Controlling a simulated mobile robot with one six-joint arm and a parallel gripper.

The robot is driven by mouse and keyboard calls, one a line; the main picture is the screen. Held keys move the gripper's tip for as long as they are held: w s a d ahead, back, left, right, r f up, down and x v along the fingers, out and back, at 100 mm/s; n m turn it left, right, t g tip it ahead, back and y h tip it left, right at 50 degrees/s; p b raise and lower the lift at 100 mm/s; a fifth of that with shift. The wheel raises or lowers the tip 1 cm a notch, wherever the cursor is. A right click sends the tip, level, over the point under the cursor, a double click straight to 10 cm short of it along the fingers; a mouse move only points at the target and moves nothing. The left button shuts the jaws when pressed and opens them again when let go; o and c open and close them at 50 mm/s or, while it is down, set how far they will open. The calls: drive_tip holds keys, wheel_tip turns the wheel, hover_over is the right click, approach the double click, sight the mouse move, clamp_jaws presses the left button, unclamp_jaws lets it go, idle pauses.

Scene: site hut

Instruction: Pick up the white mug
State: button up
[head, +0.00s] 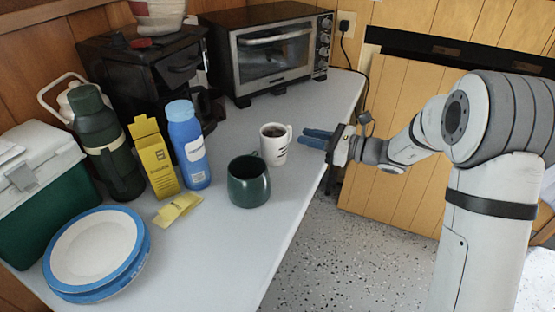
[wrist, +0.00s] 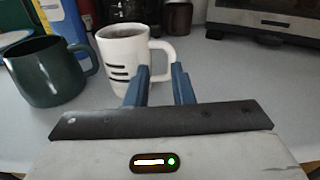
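The white mug (head: 275,144) stands upright on the grey counter, with dark marks on its side and something dark inside. Its handle points right, towards my gripper. In the wrist view the white mug (wrist: 124,58) is just beyond the fingertips. My gripper (head: 304,138) has blue fingers and is at the counter's right edge, to the right of the mug. In the wrist view the fingers of my gripper (wrist: 160,72) are apart, with a gap between them near the mug's handle. Whether a finger touches the handle I cannot tell.
A dark green mug (head: 248,182) stands close to the white mug, front left. A blue bottle (head: 187,145), yellow box (head: 152,158), green flask (head: 118,160) and stacked plates (head: 97,250) are further left. A toaster oven (head: 275,55) stands behind. The counter's front is clear.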

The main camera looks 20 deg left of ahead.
sight(284, 130)
drive_tip(key=shift+w+a+f+m+t, duration=0.2)
drive_tip(key=shift+w+f+m+t, duration=0.15)
drive_tip(key=shift+w+f, duration=0.25)
drive_tip(key=shift+w+a, duration=0.2)
drive_tip(key=shift+a, duration=0.05)
drive_tip(key=a, duration=0.2)
drive_tip(key=a+b, duration=0.1)
drive_tip(key=a, duration=0.2)
drive_tip(key=w+a+b, duration=0.1)
drive_tip(key=a, duration=0.1)
drive_tip(key=shift+a, duration=0.2)
drive_tip(key=shift+c, duration=0.5)
clamp_jaws()
